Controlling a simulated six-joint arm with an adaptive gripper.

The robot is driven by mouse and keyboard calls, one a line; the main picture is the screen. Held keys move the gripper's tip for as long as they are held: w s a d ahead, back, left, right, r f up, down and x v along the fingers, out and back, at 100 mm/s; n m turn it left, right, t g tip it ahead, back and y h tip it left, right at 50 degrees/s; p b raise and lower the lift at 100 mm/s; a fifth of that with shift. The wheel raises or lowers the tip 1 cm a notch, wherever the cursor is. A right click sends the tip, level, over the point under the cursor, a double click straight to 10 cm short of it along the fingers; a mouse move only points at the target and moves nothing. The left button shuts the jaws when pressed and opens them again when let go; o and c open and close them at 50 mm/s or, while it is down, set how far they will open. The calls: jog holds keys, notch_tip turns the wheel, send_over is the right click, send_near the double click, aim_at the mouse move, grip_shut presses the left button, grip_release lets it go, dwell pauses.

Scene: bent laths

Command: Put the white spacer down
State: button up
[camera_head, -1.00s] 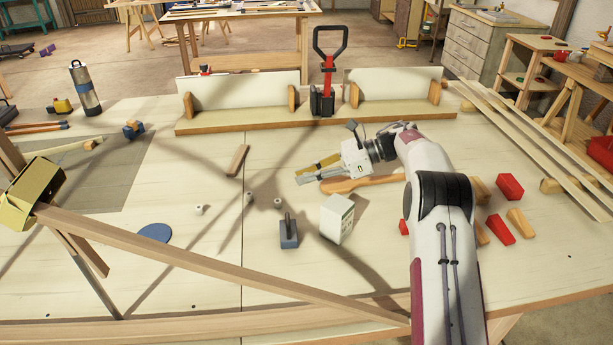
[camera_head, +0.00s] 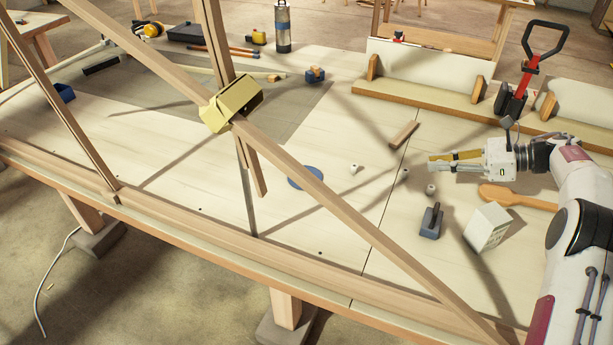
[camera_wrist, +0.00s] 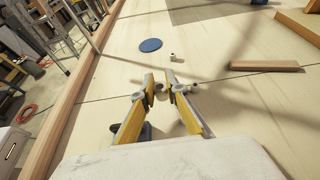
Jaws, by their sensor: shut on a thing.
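My gripper (camera_head: 430,163) hangs over the right part of the table, its fingers pointing left in the head view. In the wrist view, my gripper (camera_wrist: 161,85) is shut on a small pale piece, the white spacer (camera_wrist: 160,90), between the fingertips. The fingers largely hide it in the head view. Three similar small pale pieces show on the tabletop in the head view: one right of the blue disc (camera_head: 298,181), the others left of and below my gripper. The blue disc (camera_wrist: 150,45) also shows in the wrist view.
A blue-grey block with a dark handle (camera_head: 431,222) and a white box (camera_head: 487,228) stand below my gripper. A wooden strip (camera_head: 404,135) lies beyond. A long diagonal lath (camera_head: 345,218) crosses the table's front.

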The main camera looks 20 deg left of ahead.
jog(key=s+a+r, duration=0.1)
jog(key=s+a, duration=0.2)
jog(key=a, duration=0.8)
jog(key=s+a+r, duration=0.2)
jog(key=a, duration=0.9)
jog(key=s+a+r, duration=0.1)
jog(key=s+a, duration=0.2)
jog(key=a, duration=0.8)
jog(key=m+t+h, duration=0.1)
jog(key=m+t, duration=0.4)
send_over(305, 165)
jog(key=s+d, duration=0.1)
jog(key=s, duration=0.2)
notch_tip(305, 165, down, 5)
jog(key=shift+w+d+r, duration=0.1)
jog(key=shift+w+r, duration=0.1)
jog(key=shift+f, duration=3.1)
jog(key=shift+f, duration=1.9)
